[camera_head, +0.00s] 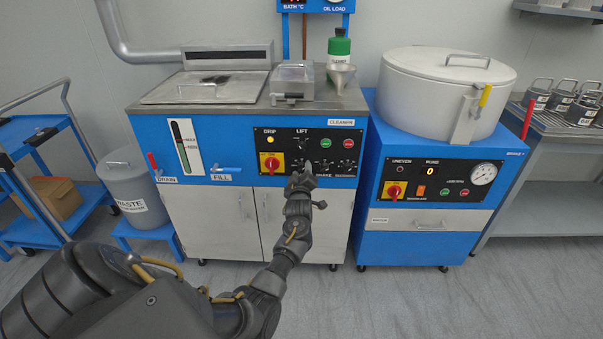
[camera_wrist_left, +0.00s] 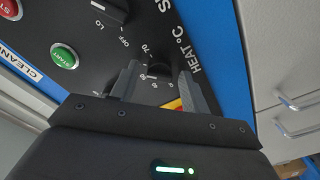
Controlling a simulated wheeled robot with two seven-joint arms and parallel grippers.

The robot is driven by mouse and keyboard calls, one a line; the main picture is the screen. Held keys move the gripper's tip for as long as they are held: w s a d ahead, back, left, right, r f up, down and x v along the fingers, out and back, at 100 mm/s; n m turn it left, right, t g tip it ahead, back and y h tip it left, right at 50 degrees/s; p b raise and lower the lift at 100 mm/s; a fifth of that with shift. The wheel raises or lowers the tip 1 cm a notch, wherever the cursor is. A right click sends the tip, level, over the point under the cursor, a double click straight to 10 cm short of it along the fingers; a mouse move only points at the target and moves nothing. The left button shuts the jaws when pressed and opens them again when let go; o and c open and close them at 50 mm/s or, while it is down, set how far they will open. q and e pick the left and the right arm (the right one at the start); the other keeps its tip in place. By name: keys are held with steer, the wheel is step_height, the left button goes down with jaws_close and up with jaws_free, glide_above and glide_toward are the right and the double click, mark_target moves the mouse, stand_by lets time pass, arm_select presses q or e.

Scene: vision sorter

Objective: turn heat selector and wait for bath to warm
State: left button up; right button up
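The blue cleaner machine (camera_head: 240,130) has a black control panel (camera_head: 345,143) on its front. The heat selector (camera_wrist_left: 158,68), a dark dial marked HEAT °C with OFF and number marks, shows in the left wrist view. My left gripper (camera_head: 303,178) is at the panel's lower edge in the head view. In the left wrist view its two fingers (camera_wrist_left: 158,85) stand apart, one on each side of the heat dial. I see no clear contact with the dial, and its pointer is hard to make out. The BATH °C display (camera_head: 292,3) is cut off at the top. My right gripper is not in view.
A red switch (camera_head: 272,163) sits left of the gripper on the panel. Green (camera_head: 326,143) and red (camera_head: 348,143) buttons are above right. A second machine with a round lid (camera_head: 445,65) stands to the right. The floor in front is clear.

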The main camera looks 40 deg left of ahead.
arm_select(q)
steer(key=shift+s, duration=0.1)
steer(key=shift+s+d, duration=0.3)
steer(key=p+v, duration=0.1)
steer(key=v, duration=0.9)
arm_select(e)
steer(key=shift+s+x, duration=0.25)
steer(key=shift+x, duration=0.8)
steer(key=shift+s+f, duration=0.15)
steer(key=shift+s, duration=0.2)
